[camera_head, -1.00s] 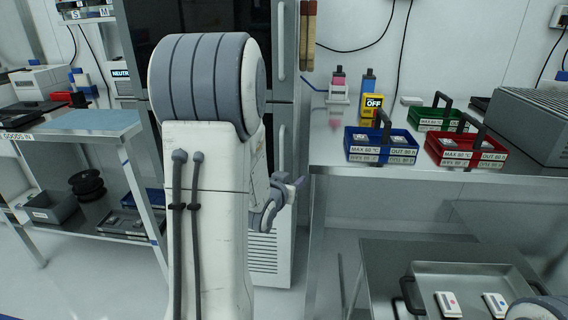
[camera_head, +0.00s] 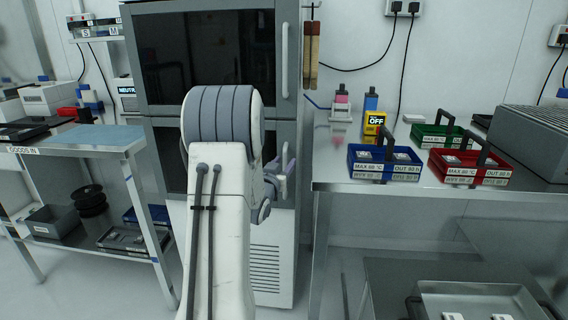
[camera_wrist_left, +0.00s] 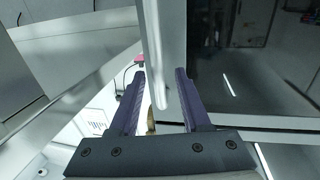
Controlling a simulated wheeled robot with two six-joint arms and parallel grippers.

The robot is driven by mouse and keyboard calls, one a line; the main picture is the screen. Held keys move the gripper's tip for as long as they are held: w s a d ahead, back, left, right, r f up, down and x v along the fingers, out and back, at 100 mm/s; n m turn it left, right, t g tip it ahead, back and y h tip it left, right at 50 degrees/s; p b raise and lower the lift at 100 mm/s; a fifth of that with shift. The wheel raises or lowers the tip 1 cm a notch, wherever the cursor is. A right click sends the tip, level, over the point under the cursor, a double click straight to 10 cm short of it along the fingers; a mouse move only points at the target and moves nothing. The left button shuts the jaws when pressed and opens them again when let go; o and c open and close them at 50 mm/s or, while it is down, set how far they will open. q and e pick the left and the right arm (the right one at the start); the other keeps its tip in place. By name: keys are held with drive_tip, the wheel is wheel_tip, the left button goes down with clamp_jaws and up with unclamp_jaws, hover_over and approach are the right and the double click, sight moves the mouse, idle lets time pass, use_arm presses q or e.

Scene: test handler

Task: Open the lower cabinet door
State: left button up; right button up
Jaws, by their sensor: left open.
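The cabinet has two dark-glass doors in grey frames. The upper door (camera_head: 205,60) is shut. The lower door (camera_head: 170,160) looks shut and is largely hidden behind my left arm. My left gripper (camera_head: 283,168) is in front of the lower door's right edge. In the left wrist view, the gripper (camera_wrist_left: 159,72) is open, with its two dark fingers spread. A pale bar handle (camera_wrist_left: 153,50) runs between the fingertips in the picture, along the edge of the glass door (camera_wrist_left: 245,60). I cannot tell whether it touches a finger. My right gripper is out of view.
A steel bench (camera_head: 335,178) stands right of the cabinet, with a blue crate (camera_head: 385,172), a red crate (camera_head: 470,178) and a green crate (camera_head: 440,142). A shelf rack (camera_head: 75,140) stands on the left. A tray (camera_head: 480,300) is at the lower right.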

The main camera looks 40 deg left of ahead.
use_arm(q)
drive_tip(key=shift+w+a, duration=0.1)
drive_tip(key=shift+w, duration=0.35)
clamp_jaws()
idle(1.1)
